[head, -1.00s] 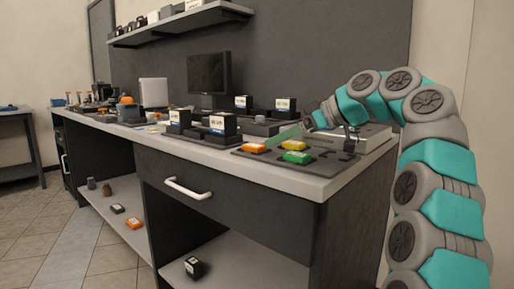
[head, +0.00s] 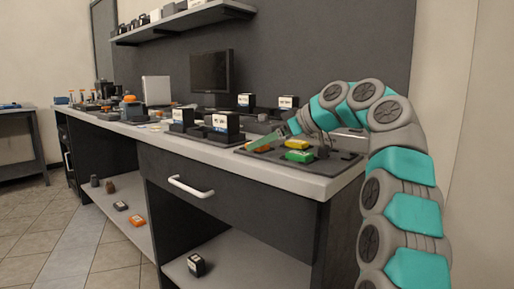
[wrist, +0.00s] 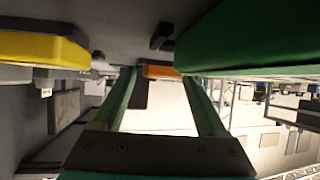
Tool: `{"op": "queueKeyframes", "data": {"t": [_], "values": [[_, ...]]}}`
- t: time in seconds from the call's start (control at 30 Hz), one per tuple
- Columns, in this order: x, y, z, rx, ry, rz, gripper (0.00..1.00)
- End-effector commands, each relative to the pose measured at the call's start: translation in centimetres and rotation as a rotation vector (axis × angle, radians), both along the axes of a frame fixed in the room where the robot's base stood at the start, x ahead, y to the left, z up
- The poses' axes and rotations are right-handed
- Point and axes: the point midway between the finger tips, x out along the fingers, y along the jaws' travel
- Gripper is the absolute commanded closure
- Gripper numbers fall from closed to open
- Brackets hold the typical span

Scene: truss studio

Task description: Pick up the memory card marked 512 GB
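Several coloured cards lie on a dark tray (head: 335,165) at the near end of the bench: an orange one (head: 262,149), a yellow one (head: 297,143) and a green one (head: 299,156). I cannot read 512 GB on any of them. My gripper (head: 252,146) reaches low over the tray, its green fingers by the orange card. In the wrist view my gripper (wrist: 159,73) is open, with the orange card (wrist: 160,72) showing between the fingertips; I cannot tell whether they touch it. The yellow card (wrist: 40,48) is at left, the green card (wrist: 250,40) at right, close by.
Black boxes with white labels (head: 226,123) stand left of the tray. A monitor (head: 211,72) stands behind. A shelf (head: 185,20) hangs on the wall. Small items, including an orange one (head: 137,220), lie on the lower shelf. The floor at left is clear.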

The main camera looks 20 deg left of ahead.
Motion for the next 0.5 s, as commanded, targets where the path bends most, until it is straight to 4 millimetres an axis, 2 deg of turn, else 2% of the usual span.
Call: {"op": "queueKeyframes", "data": {"t": [0.07,0.5], "values": [[0.0,-0.01,0.0,0.0,0.0,0.0,0.36],[-0.02,-0.01,0.0,0.0,0.0,0.0,0.85]]}}
